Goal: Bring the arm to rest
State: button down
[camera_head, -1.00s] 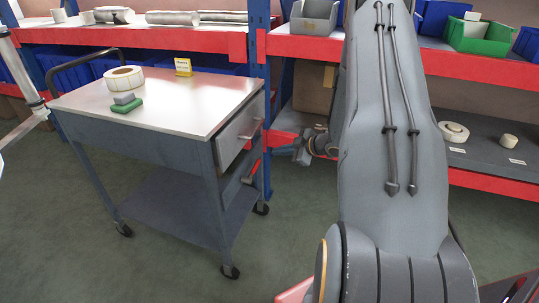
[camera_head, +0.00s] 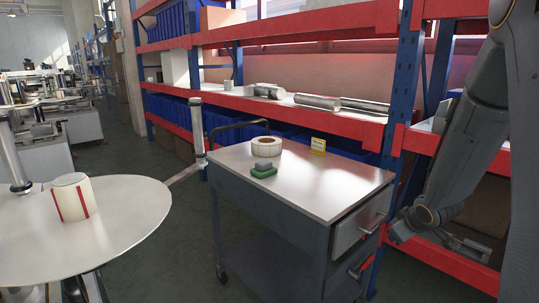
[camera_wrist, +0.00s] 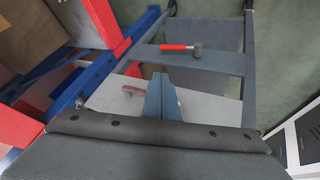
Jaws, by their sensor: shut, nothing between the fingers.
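My arm (camera_head: 470,130) comes down the right side of the head view, bent, with its wrist low in front of the rack. My gripper (camera_wrist: 161,80) is shut and empty in the wrist view, its blue-grey fingers together.
A blue-and-red rack (camera_head: 408,75) runs behind.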

jog(key=s+a+r+m+g+p, duration=0.1)
jog(key=s+a+r+m+g, duration=0.1)
jog(key=s+a, duration=0.7)
jog(key=s+a+r+m+g+p, duration=0.1)
jog(key=s+a+r+m+g, duration=0.2)
jog(key=s+a, duration=0.7)
jog(key=s+r+g, duration=0.2)
jog(key=s+r, duration=0.2)
jog(key=s, duration=0.4)
jog(key=shift+s+a+y+p, duration=0.15)
jog(key=shift+a+y+p, duration=0.15)
jog(key=shift+y+p, duration=0.1)
jog(key=shift+m, duration=0.3)
